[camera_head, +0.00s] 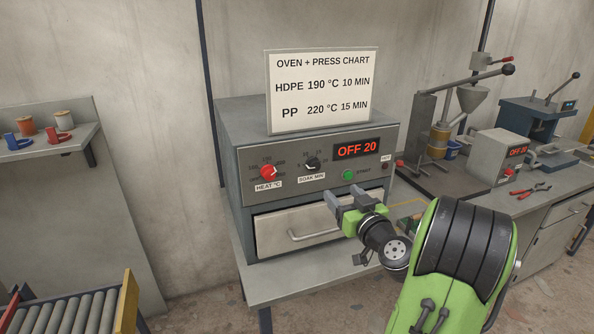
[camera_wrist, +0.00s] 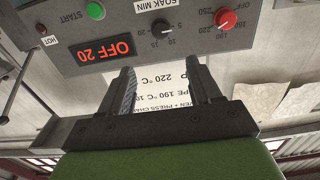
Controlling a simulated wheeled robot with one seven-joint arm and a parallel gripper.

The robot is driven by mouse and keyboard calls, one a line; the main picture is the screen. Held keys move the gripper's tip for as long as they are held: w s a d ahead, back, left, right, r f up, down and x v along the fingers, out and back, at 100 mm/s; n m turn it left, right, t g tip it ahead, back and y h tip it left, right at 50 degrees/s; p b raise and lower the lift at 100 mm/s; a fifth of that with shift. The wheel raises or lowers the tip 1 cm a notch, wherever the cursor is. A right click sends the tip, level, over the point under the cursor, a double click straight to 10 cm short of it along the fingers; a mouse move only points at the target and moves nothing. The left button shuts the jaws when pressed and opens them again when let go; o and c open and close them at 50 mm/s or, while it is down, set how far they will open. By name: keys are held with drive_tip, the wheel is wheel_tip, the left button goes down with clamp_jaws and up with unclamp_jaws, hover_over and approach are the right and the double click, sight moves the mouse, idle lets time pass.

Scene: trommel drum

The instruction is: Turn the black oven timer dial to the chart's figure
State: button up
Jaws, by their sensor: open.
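The black SOAK MIN dial (camera_head: 312,163) is on the grey oven's front panel, between the red HEAT dial and the green START button. In the wrist view, which is upside down, the black dial (camera_wrist: 161,28) is at the top centre, just beyond the fingertips. My gripper (camera_head: 346,196) is open and empty, below and right of the dial in the head view and apart from it. The gripper's two fingers (camera_wrist: 160,75) frame part of the chart. The chart (camera_head: 322,88) on the oven reads HDPE 190 °C 10 MIN and PP 220 °C 15 MIN. The display (camera_head: 357,148) reads OFF 20.
The red HEAT dial (camera_head: 267,171) is left of the black dial, and the green START button (camera_head: 348,174) is to its right. A drawer (camera_head: 280,232) with a handle is below. A bench (camera_head: 545,205) with machines is at right, and a roller conveyor (camera_head: 75,310) is at lower left.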

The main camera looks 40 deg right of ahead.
sight(316, 166)
drive_tip(key=p+x, duration=0.5)
drive_tip(key=x, duration=0.9)
drive_tip(key=shift+a+r, duration=0.15)
drive_tip(key=shift+a, duration=0.05)
drive_tip(key=shift+w+d+p, duration=0.15)
drive_tip(key=shift+w+p, duration=0.2)
drive_tip(key=shift+w, duration=0.1)
drive_tip(key=shift+s, duration=0.1)
drive_tip(key=c, duration=1)
drive_tip(key=shift+c, duration=0.2)
